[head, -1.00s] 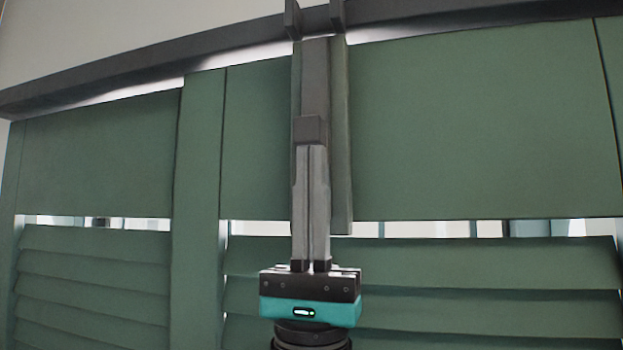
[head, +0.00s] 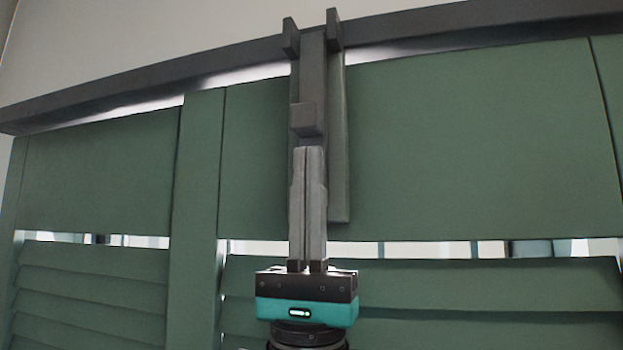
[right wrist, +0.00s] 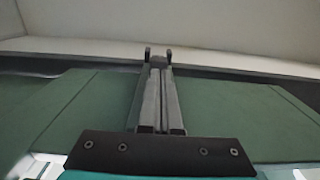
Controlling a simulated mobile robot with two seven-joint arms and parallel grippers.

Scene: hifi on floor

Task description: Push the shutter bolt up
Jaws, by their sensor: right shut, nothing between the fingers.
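The shutter bolt (head: 313,75) is a dark grey upright bar on the green shutter, with a square knob (head: 303,118) low on its front. Its top end stands between two dark prongs (head: 334,30) on the top rail. My right gripper (head: 310,150) points up, shut and empty, with its fingertips just under the knob. I cannot tell whether they touch it. In the right wrist view the right gripper (right wrist: 158,75) points at the bolt's top end (right wrist: 158,60) between the prongs; the fingers hide most of the bolt. My left gripper is not in view.
A dark rail (head: 430,42) runs across the top of the green shutter panels (head: 480,140). A green upright strip (head: 339,150) stands beside the bolt. Slats (head: 480,295) lie below, with a bright gap above them. The space around my right gripper is clear.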

